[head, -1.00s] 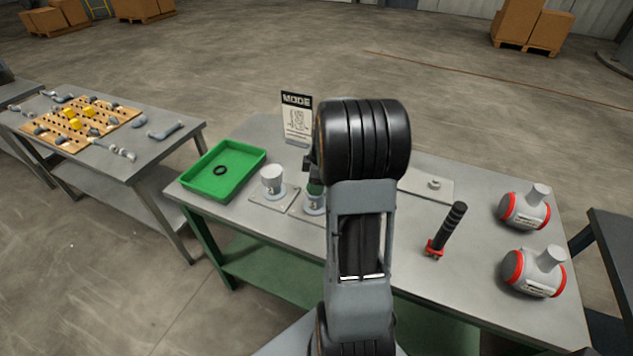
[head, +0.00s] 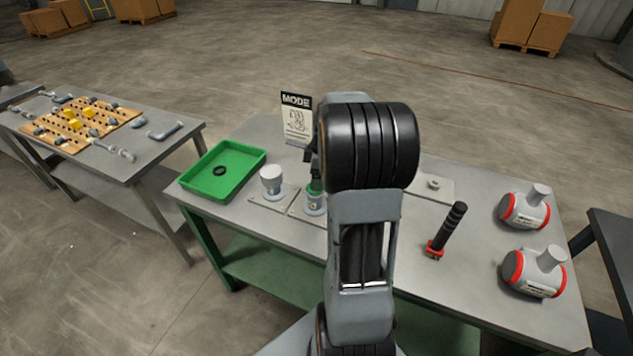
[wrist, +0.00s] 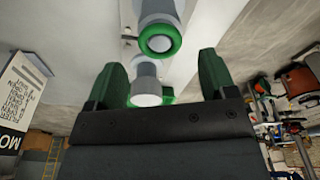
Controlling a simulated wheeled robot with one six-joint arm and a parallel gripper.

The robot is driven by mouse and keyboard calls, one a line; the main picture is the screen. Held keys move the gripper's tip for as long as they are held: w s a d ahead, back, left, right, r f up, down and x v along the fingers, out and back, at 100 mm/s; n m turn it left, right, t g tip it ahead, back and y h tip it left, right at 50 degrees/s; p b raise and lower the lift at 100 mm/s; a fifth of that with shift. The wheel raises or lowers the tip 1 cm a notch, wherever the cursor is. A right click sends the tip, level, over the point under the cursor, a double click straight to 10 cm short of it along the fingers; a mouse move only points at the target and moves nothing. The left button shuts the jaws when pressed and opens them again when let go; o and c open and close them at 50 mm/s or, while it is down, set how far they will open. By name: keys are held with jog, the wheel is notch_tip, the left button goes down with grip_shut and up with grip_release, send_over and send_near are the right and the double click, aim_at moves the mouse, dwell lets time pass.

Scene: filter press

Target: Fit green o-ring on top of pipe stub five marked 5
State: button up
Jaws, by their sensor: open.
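A green o-ring (wrist: 160,40) sits around the end of a grey pipe stub (wrist: 160,10) at the top of the wrist view. In the head view this stub (head: 315,203) stands beside my arm, with green showing at its top. My gripper (wrist: 160,64) is open, its two green fingers apart with nothing held between them. The ringed stub is just beyond the fingertips, seemingly not touching them. A second, paler stub (wrist: 145,72) without a ring shows between the fingers, farther off; the head view shows it too (head: 272,180). I cannot read a 5 on either stub.
A green tray (head: 245,182) with a black ring (head: 219,171) inside stands at the table's left end. A MODE sign (head: 297,118) stands behind the stubs. My arm hides the table's middle.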

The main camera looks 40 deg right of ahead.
notch_tip(320, 180, up, 8)
jog(key=s+a+m+t, duration=0.1)
jog(key=s+a+m, duration=0.2)
jog(key=a, duration=0.4)
jog(key=s+a+m+t+h, duration=0.1)
jog(key=s+a+m, duration=0.2)
jog(key=a, duration=0.4)
jog(key=s+a+f+m+t, duration=0.1)
jog(key=s+a+m, duration=0.3)
jog(key=a, duration=0.3)
jog(key=shift+s, duration=0.85)
